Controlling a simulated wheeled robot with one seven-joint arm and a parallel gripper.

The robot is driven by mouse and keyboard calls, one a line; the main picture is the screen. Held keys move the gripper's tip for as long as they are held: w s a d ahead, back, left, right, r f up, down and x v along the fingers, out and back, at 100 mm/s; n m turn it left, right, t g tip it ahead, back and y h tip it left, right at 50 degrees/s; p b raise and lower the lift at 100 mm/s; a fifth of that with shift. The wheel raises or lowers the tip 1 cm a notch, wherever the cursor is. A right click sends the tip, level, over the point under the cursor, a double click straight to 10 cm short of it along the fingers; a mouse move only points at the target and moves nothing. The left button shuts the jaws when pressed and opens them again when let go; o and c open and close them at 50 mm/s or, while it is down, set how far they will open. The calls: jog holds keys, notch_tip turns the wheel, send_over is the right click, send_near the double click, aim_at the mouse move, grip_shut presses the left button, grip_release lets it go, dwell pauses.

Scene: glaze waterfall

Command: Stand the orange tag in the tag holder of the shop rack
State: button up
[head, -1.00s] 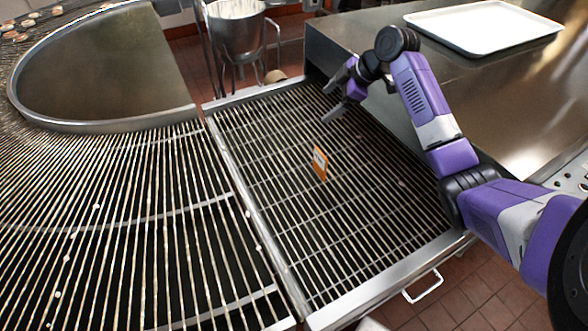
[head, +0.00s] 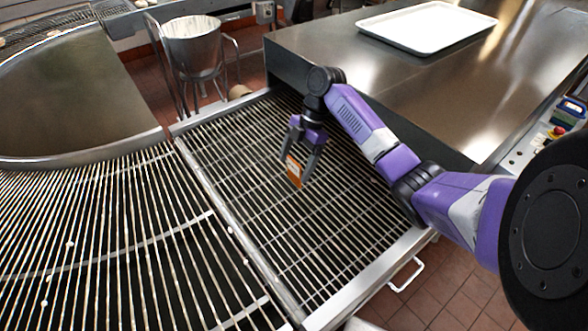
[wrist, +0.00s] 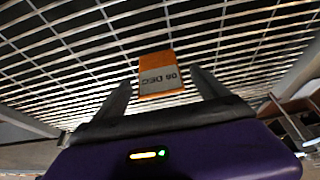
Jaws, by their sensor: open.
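The orange tag (head: 294,171) with a white printed label stands on edge on the wire grate. In the wrist view the tag (wrist: 160,75) reads "08 DEC", upside down. My gripper (head: 297,168) is at the tag, with one finger on each side of it. In the wrist view the fingers are spread, and gaps show between them and the tag. I cannot make out a tag holder or a shop rack in either view.
The wire grate (head: 330,215) sits in a metal frame beside a curved wire conveyor (head: 90,240). A steel counter (head: 330,45) with a white tray (head: 425,27) stands behind. A metal pot (head: 192,40) on a stand is at the back left.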

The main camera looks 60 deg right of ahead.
jog(key=shift+w+a+f, duration=0.1)
jog(key=shift+a+f, duration=0.1)
jog(key=shift+f, duration=0.45)
jog(key=c, duration=1.6)
jog(key=shift+r, duration=0.15)
